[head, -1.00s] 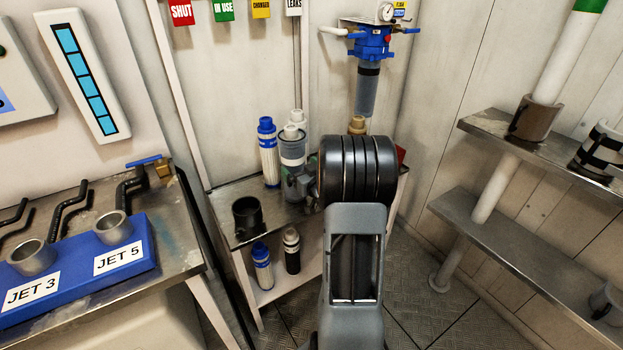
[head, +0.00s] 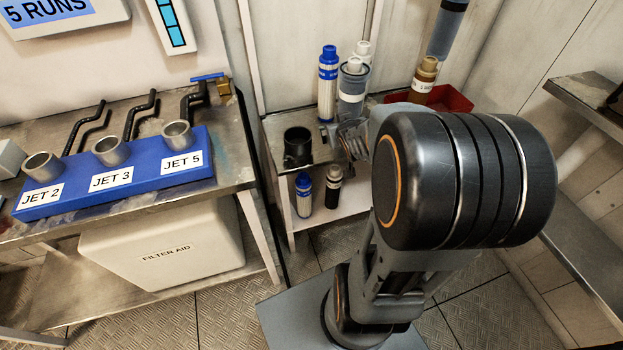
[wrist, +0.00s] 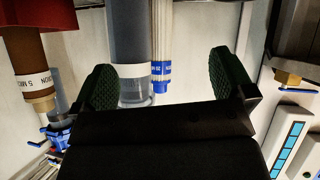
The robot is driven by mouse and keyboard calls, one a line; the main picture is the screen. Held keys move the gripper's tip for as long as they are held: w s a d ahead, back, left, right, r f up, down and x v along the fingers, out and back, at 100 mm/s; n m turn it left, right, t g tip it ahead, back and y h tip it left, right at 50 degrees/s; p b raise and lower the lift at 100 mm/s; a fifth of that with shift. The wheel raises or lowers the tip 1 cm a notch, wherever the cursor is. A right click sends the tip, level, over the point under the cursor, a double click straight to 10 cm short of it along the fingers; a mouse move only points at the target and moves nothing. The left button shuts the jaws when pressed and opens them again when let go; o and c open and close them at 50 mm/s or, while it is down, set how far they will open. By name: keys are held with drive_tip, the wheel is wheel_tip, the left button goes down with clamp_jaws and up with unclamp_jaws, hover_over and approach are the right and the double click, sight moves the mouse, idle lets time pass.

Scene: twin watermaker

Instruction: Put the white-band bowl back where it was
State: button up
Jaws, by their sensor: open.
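A see-through grey bowl with a pale band (head: 352,98) stands upright on the small rack's top shelf in the head view; I take it as the white-band bowl. It also shows in the wrist view (wrist: 129,35), between the finger lines and closer to the left finger. My gripper (wrist: 165,85) is open, with its two dark padded fingers apart. In the head view my gripper (head: 350,140) is at the rack by the bowl's lower part, partly hidden by my arm. I cannot tell whether a finger touches the bowl.
A blue-and-white cartridge (head: 327,85) stands just left of the bowl. A black cup (head: 297,147) sits at the shelf's left. A brown-topped cartridge (head: 424,80) and red tray (head: 448,100) are to the right. Two small bottles stand below. A blue jet block (head: 115,172) occupies the left bench.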

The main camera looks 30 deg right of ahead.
drive_tip(key=s+a+n+g+y, duration=0.1)
drive_tip(key=s+a+g+y, duration=0.2)
drive_tip(key=s+a+g, duration=0.5)
drive_tip(key=s+a+r, duration=0.1)
drive_tip(key=s+a, duration=0.4)
drive_tip(key=a, duration=0.3)
drive_tip(key=shift+s+a+n+y, duration=0.25)
drive_tip(key=shift+s+n+y, duration=0.15)
drive_tip(key=w+p+v, duration=0.2)
drive_tip(key=p+v, duration=0.9)
drive_tip(key=w+r+p+v, duration=0.1)
drive_tip(key=w+p+v, duration=0.2)
drive_tip(key=p+v, duration=0.8)
drive_tip(key=shift+w+a+r+t+p, duration=0.2)
drive_tip(key=shift+r+t+p, duration=0.2)
drive_tip(key=shift+r, duration=0.45)
